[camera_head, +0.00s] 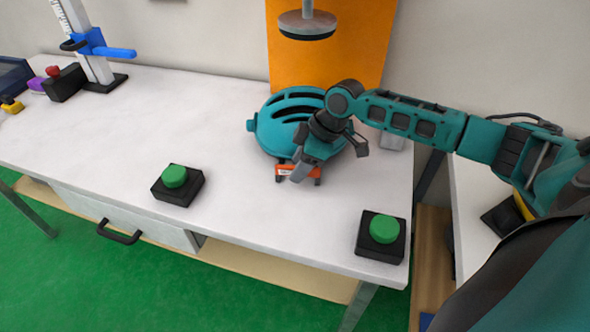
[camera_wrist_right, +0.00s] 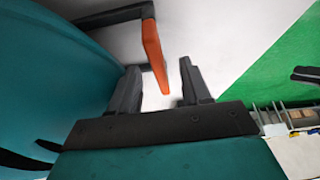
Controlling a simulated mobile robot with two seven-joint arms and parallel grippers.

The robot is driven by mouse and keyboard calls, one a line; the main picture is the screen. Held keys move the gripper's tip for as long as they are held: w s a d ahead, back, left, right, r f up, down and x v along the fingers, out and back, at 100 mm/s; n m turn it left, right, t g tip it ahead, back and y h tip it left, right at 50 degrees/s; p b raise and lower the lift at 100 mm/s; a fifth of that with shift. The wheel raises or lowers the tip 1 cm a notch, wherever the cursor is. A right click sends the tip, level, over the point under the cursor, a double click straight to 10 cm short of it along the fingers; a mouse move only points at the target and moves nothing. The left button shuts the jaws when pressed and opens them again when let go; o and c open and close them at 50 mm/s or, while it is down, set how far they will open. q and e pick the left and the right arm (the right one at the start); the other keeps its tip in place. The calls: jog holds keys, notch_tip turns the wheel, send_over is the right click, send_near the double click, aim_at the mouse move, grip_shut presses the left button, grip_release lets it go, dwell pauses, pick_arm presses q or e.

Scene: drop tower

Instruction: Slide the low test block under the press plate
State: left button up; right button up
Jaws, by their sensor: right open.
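The press plate (camera_head: 306,28) is a round grey disc hanging on a rod in front of the orange panel. Below it on the table is a teal, domed, slotted body (camera_head: 283,112), like a helmet, with an orange handle (camera_head: 285,171) on dark arms at its front. My right gripper (camera_head: 325,165) is above the handle and partly hides it. In the right wrist view its fingers (camera_wrist_right: 158,88) are open, with the end of the orange handle (camera_wrist_right: 154,55) between them. I cannot tell if they touch. I cannot tell which thing is the low test block. My left gripper is out of view.
Two green buttons on black boxes stand near the front edge, one at middle left (camera_head: 175,180), one at right (camera_head: 383,235). A column with a blue slider (camera_head: 92,45) stands at the back left. A small pale block (camera_head: 391,141) is behind my right arm.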

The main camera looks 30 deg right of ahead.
jog(key=v, duration=0.9)
jog(key=shift+s+d+r+p, duration=0.1)
jog(key=shift+r+p, duration=0.15)
jog(key=shift+p, duration=0.05)
